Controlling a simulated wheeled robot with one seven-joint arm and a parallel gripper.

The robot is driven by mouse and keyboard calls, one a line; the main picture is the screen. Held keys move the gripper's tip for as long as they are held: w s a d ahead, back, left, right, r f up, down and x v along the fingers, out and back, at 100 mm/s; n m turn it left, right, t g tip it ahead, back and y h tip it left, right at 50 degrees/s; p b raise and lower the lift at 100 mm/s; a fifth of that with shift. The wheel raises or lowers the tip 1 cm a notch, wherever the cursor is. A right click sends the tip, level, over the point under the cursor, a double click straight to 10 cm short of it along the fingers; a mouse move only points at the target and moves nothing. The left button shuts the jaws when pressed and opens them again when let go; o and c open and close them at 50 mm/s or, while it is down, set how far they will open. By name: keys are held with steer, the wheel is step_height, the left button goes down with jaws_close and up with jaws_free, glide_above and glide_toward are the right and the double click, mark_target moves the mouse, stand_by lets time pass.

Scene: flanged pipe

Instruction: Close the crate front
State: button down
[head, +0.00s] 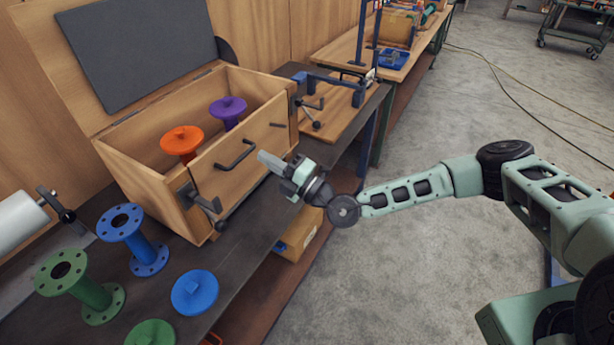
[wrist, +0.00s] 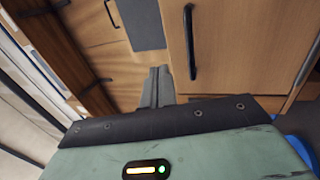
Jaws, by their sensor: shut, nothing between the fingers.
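The wooden crate (head: 165,195) stands on the dark bench at left, its top open. Its front panel (head: 255,130) stands roughly upright and bears a black bar handle (head: 236,155). I cannot tell whether the panel is fully flush with the side walls. Dark latch levers stick out near its left end (head: 205,200) and right end (head: 312,103). My gripper (head: 268,160) is shut and empty, just in front of the panel, right of the handle. The wrist view shows the shut fingers (wrist: 157,85) beside the panel (wrist: 232,50) and its handle (wrist: 190,42).
An orange flanged piece (head: 181,140) and a purple one (head: 228,108) stand inside the crate. A blue flanged pipe (head: 145,245), a green one (head: 85,285) and a blue cap (head: 195,292) are on the bench at front left. Open floor (head: 430,250) lies at right.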

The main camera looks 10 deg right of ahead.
steer(key=s+d+r+b, duration=0.1)
steer(key=s+d+b, duration=0.1)
steer(key=s+d, duration=0.3)
steer(key=shift+d+r, duration=0.2)
steer(key=shift+d, duration=0.65)
steer(key=s+a+f+n+g+h+b, duration=0.1)
steer(key=s+a+n+g+h+b, duration=0.15)
steer(key=s+n+g, duration=1.1)
steer(key=s+a+n+g+h+b, duration=0.1)
steer(key=s+a+n+g+b, duration=0.2)
steer(key=s+n+g, duration=1)
steer(key=s+d+f+n+t+h+b, duration=0.2)
steer(key=d+n+t+h, duration=0.5)
steer(key=n, duration=0.7)
steer(key=w+d+r+n+t+h+b, duration=0.1)
steer(key=d+n+t+h, duration=0.4)
steer(key=n, duration=0.6)
step_height(320, 180, up, 3)
steer(key=shift+d+f+t+h+b, duration=0.15)
steer(key=shift+d+t+h+b, duration=0.2)
steer(key=shift+d+t+b, duration=0.5)
steer(key=shift+w+d, duration=0.15)
steer(key=shift+w, duration=0.05)
